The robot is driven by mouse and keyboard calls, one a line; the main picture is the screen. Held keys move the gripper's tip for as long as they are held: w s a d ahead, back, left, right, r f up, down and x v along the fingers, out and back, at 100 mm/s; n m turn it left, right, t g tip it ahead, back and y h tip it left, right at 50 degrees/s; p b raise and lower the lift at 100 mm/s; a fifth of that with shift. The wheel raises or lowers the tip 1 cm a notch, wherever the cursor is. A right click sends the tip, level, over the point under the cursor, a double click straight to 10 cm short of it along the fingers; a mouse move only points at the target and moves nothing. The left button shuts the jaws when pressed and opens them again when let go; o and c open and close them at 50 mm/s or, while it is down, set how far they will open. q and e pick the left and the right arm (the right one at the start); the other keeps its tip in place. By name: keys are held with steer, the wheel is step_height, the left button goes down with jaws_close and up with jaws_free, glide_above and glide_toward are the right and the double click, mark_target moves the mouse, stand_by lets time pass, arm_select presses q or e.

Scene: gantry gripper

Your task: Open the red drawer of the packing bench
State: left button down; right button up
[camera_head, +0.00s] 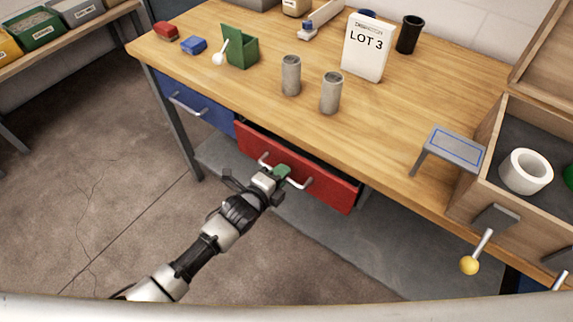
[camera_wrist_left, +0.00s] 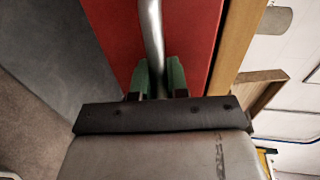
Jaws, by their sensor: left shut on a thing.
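The red drawer (camera_head: 325,184) is under the front edge of the packing bench (camera_head: 230,85), right of the blue drawer. Its front stands out a little from the bench, with a dark gap behind its top edge. My left gripper (camera_head: 281,171) is at the middle of the silver bar handle (camera_head: 300,183). In the left wrist view, its green fingers (camera_wrist_left: 161,78) are on both sides of the handle (camera_wrist_left: 152,35), shut on it, with the red drawer front (camera_wrist_left: 200,40) behind. My right gripper is in neither view.
The blue drawer (camera_head: 190,103) is at the left. Two grey cylinders (camera_head: 291,75), a green box (camera_head: 243,50) and a LOT 3 sign (camera_head: 365,50) stand on the bench. A wooden crate (camera_head: 540,205) and a yellow-knobbed lever (camera_head: 469,264) are at right. Floor before the drawer is clear.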

arm_select(q)
steer(key=f+p+v, duration=0.2)
steer(key=p+v, duration=0.1)
steer(key=v, duration=0.8)
steer(key=f+p+v, duration=0.2)
steer(key=p+v, duration=0.1)
steer(key=v, duration=0.8)
steer(key=shift+s+a, duration=0.3)
steer(key=shift+f, duration=0.15)
steer(key=c, duration=1.1)
jaws_free()
steer(key=shift+s, duration=0.1)
steer(key=shift+b+v, duration=0.55)
steer(key=shift+v, duration=4.75)
